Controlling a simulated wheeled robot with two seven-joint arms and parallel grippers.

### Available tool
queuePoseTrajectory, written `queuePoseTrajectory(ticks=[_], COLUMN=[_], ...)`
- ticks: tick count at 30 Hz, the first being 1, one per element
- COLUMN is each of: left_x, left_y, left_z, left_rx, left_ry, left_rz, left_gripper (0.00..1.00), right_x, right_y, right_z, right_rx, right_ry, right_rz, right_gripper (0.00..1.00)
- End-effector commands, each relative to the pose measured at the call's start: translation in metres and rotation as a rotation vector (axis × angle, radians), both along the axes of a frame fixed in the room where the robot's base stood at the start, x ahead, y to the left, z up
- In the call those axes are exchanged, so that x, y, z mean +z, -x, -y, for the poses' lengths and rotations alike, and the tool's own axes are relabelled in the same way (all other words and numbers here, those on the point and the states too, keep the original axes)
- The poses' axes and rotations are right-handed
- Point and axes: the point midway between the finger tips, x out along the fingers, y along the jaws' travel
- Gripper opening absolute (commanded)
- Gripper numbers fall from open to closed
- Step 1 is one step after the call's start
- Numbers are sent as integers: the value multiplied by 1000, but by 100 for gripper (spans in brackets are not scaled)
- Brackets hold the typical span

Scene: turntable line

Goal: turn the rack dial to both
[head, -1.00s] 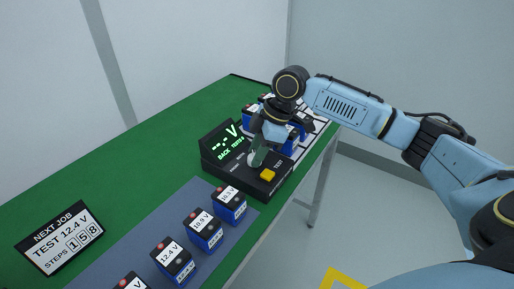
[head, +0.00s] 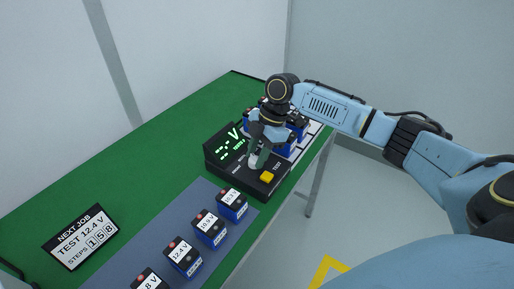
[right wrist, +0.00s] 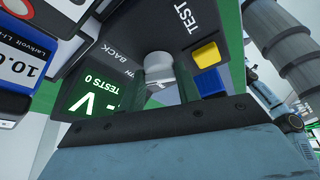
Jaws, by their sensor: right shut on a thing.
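The black tester (head: 262,186) sits on the green bench. Its green display (head: 228,147) shows dashes and a V; in the right wrist view "TESTS 0" is readable. The rack dial is a pale grey knob (right wrist: 158,68) near the label "BACK" and a partly hidden label ending in "TH". My right gripper (head: 255,160) reaches down onto the tester from above and is shut on the dial, which it largely hides in the head view. A yellow button (head: 267,177) marked TEST sits beside it. My left gripper is not in view.
Several blue batteries with voltage labels (head: 210,227) stand on a grey mat (head: 240,222) in front of the tester. More batteries (head: 289,150) stand in a rack behind it. A "NEXT JOB" sign (head: 80,237) reads "TEST 12.4 V". Green bench (head: 120,180) is clear at left.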

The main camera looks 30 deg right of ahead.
Motion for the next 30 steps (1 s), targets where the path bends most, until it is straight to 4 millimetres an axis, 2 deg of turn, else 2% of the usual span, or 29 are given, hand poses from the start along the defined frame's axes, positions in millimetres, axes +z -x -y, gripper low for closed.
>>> queuePoseTrajectory(ticks=[1,3,15,30], left_x=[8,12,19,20], left_y=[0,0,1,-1], left_z=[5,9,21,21], left_rx=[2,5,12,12], left_ry=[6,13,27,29], left_rz=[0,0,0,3], left_gripper=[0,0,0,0], right_x=[4,3,0,0], right_y=[0,-1,-2,-2], right_z=[-2,-2,-2,-1], right_rx=[44,103,343,404], right_ry=[-4,-3,-3,-1], right_rz=[-4,-4,-2,-1], right_gripper=[10,10,10,10])
